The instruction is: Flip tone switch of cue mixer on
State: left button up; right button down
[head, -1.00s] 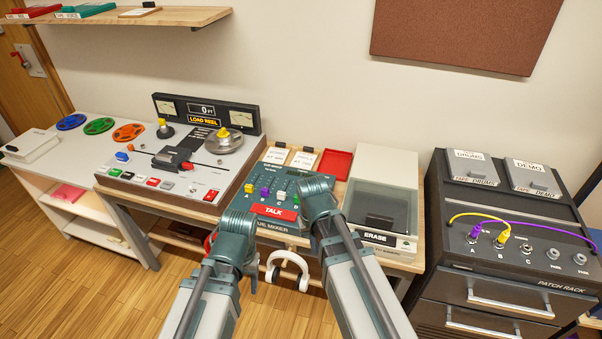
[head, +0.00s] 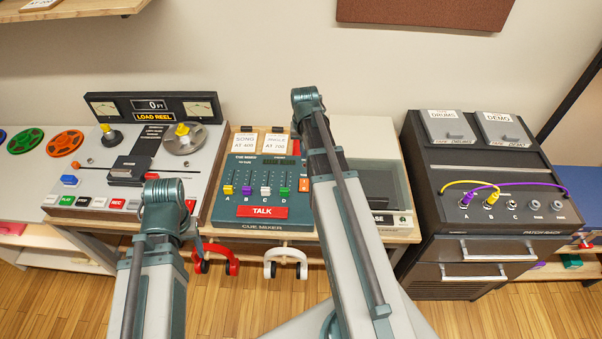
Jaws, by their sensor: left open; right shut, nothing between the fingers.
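The cue mixer (head: 236,208) is a teal panel in the middle of the bench, with yellow, purple, white and green fader knobs and a red TALK button (head: 262,212). A small orange piece (head: 304,185) shows at its right edge, beside my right arm. I cannot make out which part is the tone switch; my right arm covers some of the right side. My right gripper (head: 307,98) is shut and empty, reaching past the mixer's back right corner. My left gripper (head: 163,195) is open, over the tape machine's front, left of the mixer. Both sets of fingertips are mostly hidden.
The tape machine (head: 95,180) stands left of the mixer. The eraser box (head: 390,170) is right of it, partly behind my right arm. The patch rack (head: 480,150) stands farther right. Red headphones (head: 222,258) and white headphones (head: 285,258) hang below the bench front.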

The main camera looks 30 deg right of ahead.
aim_at(304, 180)
jog(key=shift+f, duration=0.1)
jog(key=f+b, duration=0.4)
jog(key=w+f+b, duration=0.1)
jog(key=f+b, duration=0.4)
jog(key=d+f+b, duration=0.1)
jog(key=f+b, duration=0.3)
jog(key=b, duration=0.1)
jog(key=shift+w+f, duration=0.25)
jog(key=shift+f, duration=0.1)
jog(key=shift+w+f+b, duration=0.1)
jog(key=shift+f+b, duration=0.2)
jog(key=shift+r, duration=0.1)
jog(key=shift+s+a, duration=0.1)
jog(key=shift+s, duration=0.1)
jog(key=shift+s+a+r+p, duration=0.3)
jog(key=shift+s+p, duration=0.1)
jog(key=shift+s, duration=0.1)
